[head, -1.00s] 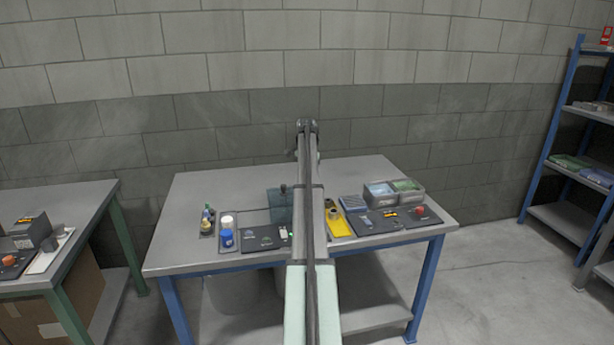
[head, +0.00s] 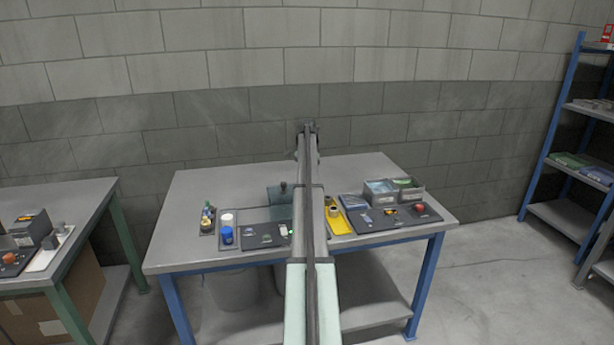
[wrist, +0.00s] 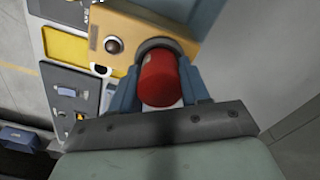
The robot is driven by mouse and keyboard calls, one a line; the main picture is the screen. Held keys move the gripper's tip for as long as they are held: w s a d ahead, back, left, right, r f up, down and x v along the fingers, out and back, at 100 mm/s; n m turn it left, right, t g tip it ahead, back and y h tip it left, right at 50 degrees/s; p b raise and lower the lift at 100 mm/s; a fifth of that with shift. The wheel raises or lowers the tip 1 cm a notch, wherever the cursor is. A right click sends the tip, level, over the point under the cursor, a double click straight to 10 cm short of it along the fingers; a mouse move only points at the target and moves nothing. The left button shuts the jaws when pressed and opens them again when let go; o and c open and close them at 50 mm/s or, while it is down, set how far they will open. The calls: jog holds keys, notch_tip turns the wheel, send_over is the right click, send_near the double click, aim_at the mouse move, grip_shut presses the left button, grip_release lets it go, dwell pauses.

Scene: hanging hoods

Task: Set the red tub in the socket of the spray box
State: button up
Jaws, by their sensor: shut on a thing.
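In the wrist view, the red tub (wrist: 160,82) is held between the two blue fingers of my gripper (wrist: 161,72). The tan spray box (wrist: 128,27) lies just beyond, with a round dark knob (wrist: 114,45) on its face. The tub's far end is at the dark ring-shaped socket (wrist: 150,44) of the box. I cannot tell how deep the tub sits in it. In the head view my own arm hides the gripper, the tub and the box.
A teal translucent piece (head: 279,197) stands left of my arm. The block wall is behind. The table's back left is clear.

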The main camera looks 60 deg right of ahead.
jog(key=shift+f, duration=0.1)
jog(key=o, duration=1.6)
jog(key=shift+o, duration=0.2)
jog(key=shift+r, duration=3.55)
